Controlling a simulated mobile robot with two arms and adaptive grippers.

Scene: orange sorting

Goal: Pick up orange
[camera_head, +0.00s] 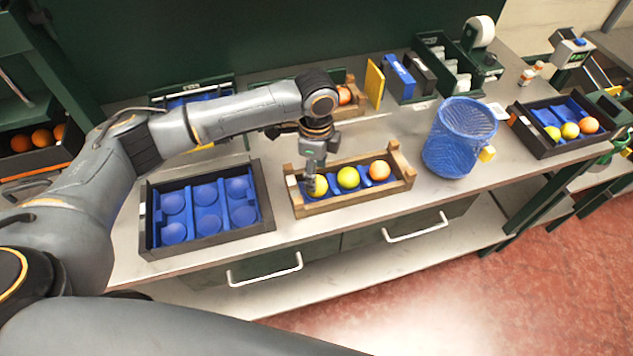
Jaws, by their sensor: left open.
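A wooden crate (357,197) stands at the middle of the table. In it, from left to right, lie a yellow fruit (320,186), a yellow-green fruit (348,177) and an orange (379,170). My left gripper (315,178) points down over the crate's left end, at the leftmost yellow fruit. It is open and partly hides that fruit; I cannot tell whether it touches it. The orange at the right end is clear of the gripper. My right gripper is not in view.
A black tray with empty blue cups (206,207) stands left of the crate. A blue mesh basket (460,135) stands to the right. Another black tray with fruit (548,149) is at the far right. Folders (398,77) and a partly hidden crate with an orange (344,95) are behind.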

